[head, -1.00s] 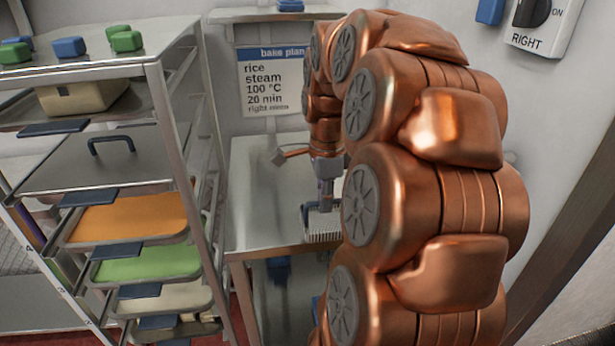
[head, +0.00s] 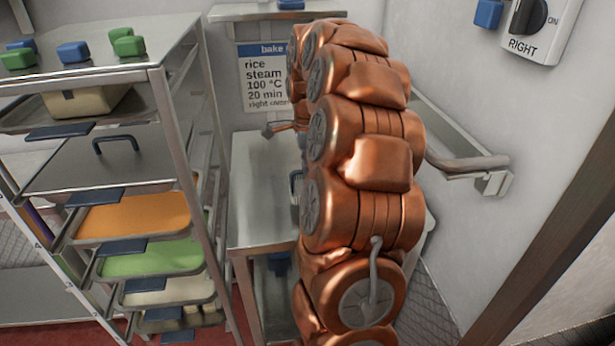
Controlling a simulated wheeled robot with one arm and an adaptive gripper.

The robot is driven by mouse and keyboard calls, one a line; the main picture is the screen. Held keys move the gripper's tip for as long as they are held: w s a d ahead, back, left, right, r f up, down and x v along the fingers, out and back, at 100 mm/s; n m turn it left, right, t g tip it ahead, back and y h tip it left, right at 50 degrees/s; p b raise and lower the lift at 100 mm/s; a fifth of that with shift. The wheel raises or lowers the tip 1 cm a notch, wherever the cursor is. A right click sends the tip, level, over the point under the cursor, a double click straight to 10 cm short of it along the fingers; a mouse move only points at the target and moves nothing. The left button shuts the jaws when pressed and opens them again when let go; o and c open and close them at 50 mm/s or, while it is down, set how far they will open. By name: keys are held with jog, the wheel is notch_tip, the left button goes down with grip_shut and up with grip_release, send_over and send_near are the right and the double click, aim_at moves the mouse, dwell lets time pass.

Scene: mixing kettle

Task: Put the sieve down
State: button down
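A dark blue loop handle (head: 295,183) with a sliver of grey metal below it shows at the left edge of my copper arm, over the steel table (head: 258,190). It may belong to the sieve; the rest is hidden behind my arm, so I cannot tell whether it rests on the table or is held. Only a small bracket near my wrist shows to the left of the arm, above the back of the table.
A steel rack (head: 160,110) with lidded, orange, green and pale trays stands at left. Blue and green blocks lie on its top. A bake plan sign (head: 265,80) hangs behind. A grey wall rail (head: 465,163) and a RIGHT switch (head: 535,25) are at right. The table's left part is clear.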

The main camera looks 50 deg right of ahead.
jog(key=shift+f+p, duration=0.6)
jog(key=shift+f, duration=1.1)
jog(key=shift+f, duration=0.2)
jog(key=c, duration=1.2)
grip_release()
jog(key=shift+r+b, duration=1.35)
jog(key=shift+r, duration=4.85)
